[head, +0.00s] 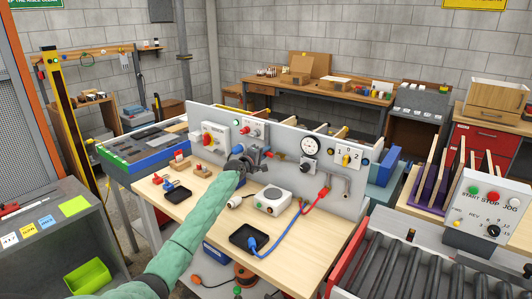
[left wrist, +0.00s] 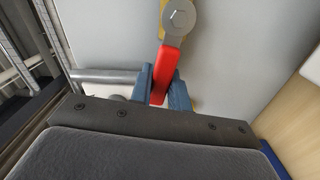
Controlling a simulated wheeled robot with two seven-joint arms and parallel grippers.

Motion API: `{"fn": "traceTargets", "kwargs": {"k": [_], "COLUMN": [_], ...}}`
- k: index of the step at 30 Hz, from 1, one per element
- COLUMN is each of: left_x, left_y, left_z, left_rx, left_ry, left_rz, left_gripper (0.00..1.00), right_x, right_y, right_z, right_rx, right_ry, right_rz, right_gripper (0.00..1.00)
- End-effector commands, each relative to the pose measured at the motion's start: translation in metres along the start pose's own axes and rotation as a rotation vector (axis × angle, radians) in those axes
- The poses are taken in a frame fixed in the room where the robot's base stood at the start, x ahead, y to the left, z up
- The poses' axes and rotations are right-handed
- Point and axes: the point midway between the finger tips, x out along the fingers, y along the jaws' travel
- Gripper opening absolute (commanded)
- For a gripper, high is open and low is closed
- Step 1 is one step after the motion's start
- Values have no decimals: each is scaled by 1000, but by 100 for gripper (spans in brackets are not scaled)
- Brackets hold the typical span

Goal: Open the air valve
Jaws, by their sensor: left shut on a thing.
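The air valve's red lever (left wrist: 167,62) hangs down and slightly tilted from a grey round bolt (left wrist: 179,17) in the left wrist view. A bit of yellow valve body (left wrist: 165,8) shows behind the bolt. My left gripper (left wrist: 162,84) is shut on the lower part of the lever, one blue finger on each side. In the head view my left gripper (head: 262,156) is up against the grey upright panel (head: 288,131), and it mostly hides the valve there. My right gripper is not in view.
A white device (head: 272,200), a black tray (head: 246,237) and a blue-red cable (head: 287,232) lie on the wooden bench below.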

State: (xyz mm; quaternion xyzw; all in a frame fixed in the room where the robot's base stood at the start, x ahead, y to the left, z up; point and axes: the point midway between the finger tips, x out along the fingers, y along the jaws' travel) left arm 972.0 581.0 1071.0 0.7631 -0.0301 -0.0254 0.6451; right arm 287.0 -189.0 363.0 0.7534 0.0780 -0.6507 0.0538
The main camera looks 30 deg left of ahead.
Motion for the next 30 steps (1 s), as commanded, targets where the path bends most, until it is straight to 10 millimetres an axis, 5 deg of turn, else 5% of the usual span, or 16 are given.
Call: {"fn": "traceTargets", "kwargs": {"k": [27, 28, 30], "left_x": [0, 0, 0], "left_y": [-12, -12, -12], "left_z": [0, 0, 0], "left_rx": [-184, -184, -183], "left_ry": [2, 2, 2], "left_rz": [0, -1, -1], "left_gripper": [0, 20, 34], "right_x": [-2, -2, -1], "right_y": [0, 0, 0], "right_z": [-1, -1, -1], "right_rx": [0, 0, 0], "right_ry": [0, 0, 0], "right_rz": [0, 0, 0], "right_gripper": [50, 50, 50]}}
